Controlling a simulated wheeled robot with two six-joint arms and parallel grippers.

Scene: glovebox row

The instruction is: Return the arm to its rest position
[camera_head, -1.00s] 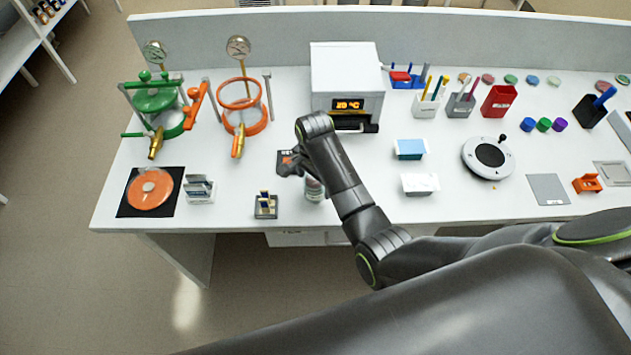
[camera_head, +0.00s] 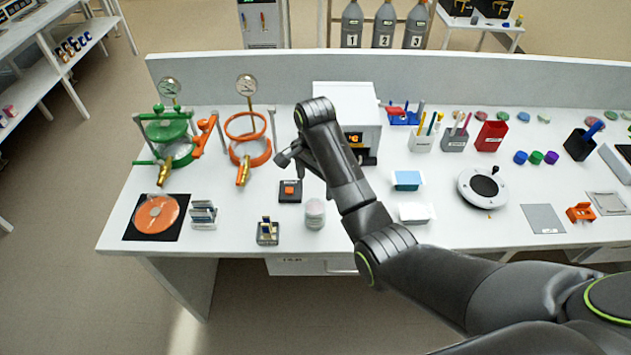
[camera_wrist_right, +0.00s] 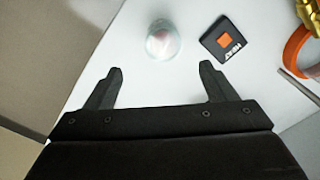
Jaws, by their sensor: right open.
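My right arm (camera_head: 347,187) reaches from the lower right over the white bench. Its gripper (camera_head: 290,157) is above the bench, left of the white oven box. In the right wrist view the gripper (camera_wrist_right: 158,85) has two dark fingers spread wide with nothing between them. Beyond the fingertips stand a small translucent jar (camera_wrist_right: 163,42) and a black pad with an orange square (camera_wrist_right: 226,40). The jar (camera_head: 314,213) and the pad (camera_head: 290,190) also show in the head view, below the gripper. My left gripper is not in view.
The white oven box (camera_head: 350,105) stands behind the arm. A green vessel (camera_head: 166,130) and an orange ring stand (camera_head: 249,140) are at the left. A pale blue box (camera_head: 407,179), a round grey dial (camera_head: 482,188) and pen cups (camera_head: 455,139) are right of the arm.

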